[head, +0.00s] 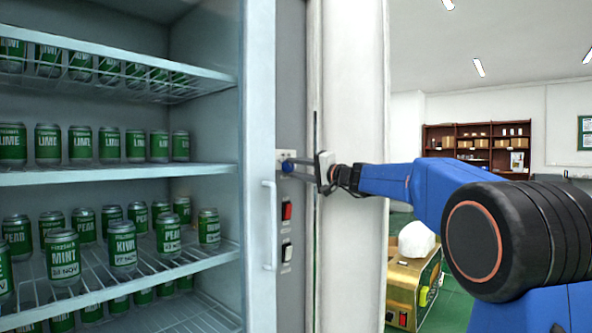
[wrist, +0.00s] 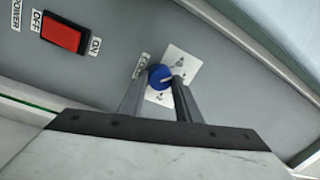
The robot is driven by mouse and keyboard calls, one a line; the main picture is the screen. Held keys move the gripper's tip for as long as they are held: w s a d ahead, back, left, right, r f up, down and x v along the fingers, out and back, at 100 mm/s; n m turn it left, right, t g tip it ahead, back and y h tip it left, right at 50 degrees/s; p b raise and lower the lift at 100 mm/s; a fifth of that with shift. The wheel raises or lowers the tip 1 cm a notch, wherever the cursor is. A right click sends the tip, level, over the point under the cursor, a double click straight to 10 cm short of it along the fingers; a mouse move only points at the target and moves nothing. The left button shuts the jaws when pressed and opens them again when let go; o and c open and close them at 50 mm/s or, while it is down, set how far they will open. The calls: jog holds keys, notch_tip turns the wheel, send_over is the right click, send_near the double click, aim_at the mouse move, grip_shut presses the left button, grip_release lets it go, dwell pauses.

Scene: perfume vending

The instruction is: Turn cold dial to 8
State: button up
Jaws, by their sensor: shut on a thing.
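The cold dial (wrist: 161,76) is a blue round knob with a light pointer mark, on a white label plate (wrist: 186,64) on the grey side panel of the fridge. The numbers on the plate are too small to read with certainty, so I cannot tell its setting. In the head view the dial (head: 287,166) shows as a small blue spot at the end of my fingers. My gripper (wrist: 160,88) is shut on the dial, with one finger on either side of it. In the head view my gripper (head: 297,163) reaches in from the right.
A red power switch (wrist: 62,32) sits on the same panel; it also shows below the dial in the head view (head: 287,211). Another dark switch (head: 287,252) is lower. A door handle (head: 269,225) stands left of the panel. Fridge shelves (head: 120,177) hold several green cans.

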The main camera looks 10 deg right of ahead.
jog(key=shift+n, duration=1.4)
jog(key=o, duration=1.1)
jog(key=shift+c, duration=0.2)
jog(key=v, duration=1.7)
jog(key=shift+d, duration=0.3)
jog(key=shift+r, duration=0.1)
